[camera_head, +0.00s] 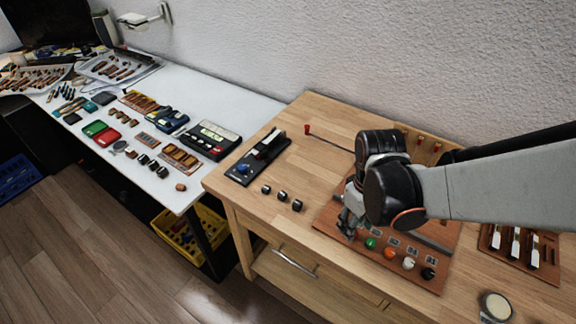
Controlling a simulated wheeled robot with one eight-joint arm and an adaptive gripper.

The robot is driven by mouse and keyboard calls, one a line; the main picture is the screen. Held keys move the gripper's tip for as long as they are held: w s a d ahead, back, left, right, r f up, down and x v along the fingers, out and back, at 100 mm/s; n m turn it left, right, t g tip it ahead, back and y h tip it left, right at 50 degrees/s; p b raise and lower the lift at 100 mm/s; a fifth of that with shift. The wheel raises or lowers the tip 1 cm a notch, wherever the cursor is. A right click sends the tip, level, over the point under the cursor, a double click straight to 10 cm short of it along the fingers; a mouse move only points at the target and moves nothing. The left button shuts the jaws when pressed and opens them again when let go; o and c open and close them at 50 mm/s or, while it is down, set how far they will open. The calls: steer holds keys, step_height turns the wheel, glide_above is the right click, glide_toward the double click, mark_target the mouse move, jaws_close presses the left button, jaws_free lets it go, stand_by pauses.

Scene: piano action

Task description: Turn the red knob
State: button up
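A brown board (447,237) lies on the wooden workbench with a row of round knobs along its front. From left to right I see a green knob (370,243), an orange-red knob (389,253), a white knob (408,263) and a black knob (428,273). My gripper (347,230) points down at the left end of this row, left of the green knob and apart from the orange-red one. Its fingers are small and partly merged with the board behind, so their opening is unclear. My wrist hides the board's back part.
On the wooden bench (300,225), several small black pieces (282,196) and a black device (258,158) stand left of the board. A red-tipped rod (307,129) is behind. A keyed board (518,248) and a round tin (496,306) are at right.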

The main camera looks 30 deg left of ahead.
steer(key=shift+w+f+b, duration=0.2)
steer(key=shift+f+b, duration=0.75)
steer(key=shift+f, duration=0.95)
jaws_close()
